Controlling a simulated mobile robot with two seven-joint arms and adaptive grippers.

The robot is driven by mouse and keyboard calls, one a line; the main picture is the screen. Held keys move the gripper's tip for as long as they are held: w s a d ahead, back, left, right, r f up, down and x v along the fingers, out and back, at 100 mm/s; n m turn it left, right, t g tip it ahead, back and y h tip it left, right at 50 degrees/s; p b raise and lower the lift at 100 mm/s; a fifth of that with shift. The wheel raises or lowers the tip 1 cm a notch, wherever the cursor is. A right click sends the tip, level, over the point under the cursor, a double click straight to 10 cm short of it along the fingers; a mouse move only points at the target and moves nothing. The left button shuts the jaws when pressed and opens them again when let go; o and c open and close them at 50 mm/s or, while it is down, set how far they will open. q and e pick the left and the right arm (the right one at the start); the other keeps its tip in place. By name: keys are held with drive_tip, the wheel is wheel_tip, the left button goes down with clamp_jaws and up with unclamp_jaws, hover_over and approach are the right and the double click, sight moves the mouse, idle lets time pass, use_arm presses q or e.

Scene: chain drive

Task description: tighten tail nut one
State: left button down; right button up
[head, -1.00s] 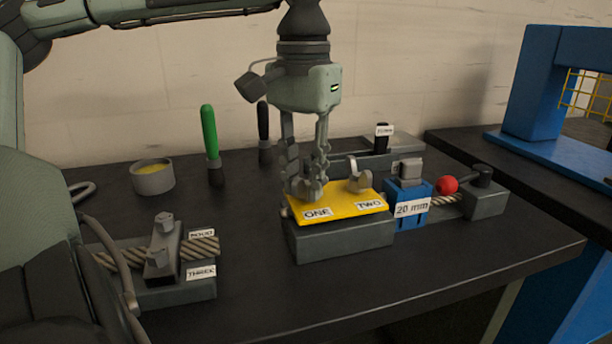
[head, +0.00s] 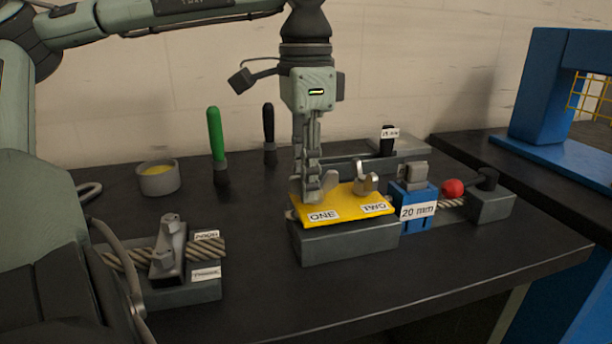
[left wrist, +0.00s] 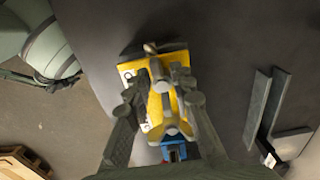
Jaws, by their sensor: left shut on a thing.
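A yellow plate (head: 345,212) with labels ONE and TWO lies on a grey block in the middle of the table. My left gripper (head: 314,190) points straight down over the ONE end and is shut on tail nut one, which its fingertips mostly hide. A second metal wing nut (head: 366,182) stands upright on the TWO end, apart from the gripper. The left wrist view shows the left fingers (left wrist: 158,78) closed in over the yellow plate (left wrist: 180,58). My right gripper is in neither view.
A blue 20 mm block (head: 414,212) stands just right of the plate, with a red ball (head: 452,188) beyond it. A roped clamp (head: 168,252) is at front left. A grey cup (head: 158,178) and green-handled tool (head: 215,136) stand behind. The front right table is clear.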

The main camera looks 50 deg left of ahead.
use_arm(q)
drive_tip(key=shift+w+r, duration=0.1)
drive_tip(key=shift+r, duration=0.05)
idle(0.3)
drive_tip(key=c, duration=1.6)
unclamp_jaws()
drive_tip(key=shift+c, duration=0.2)
wheel_tip(320, 180, up, 12)
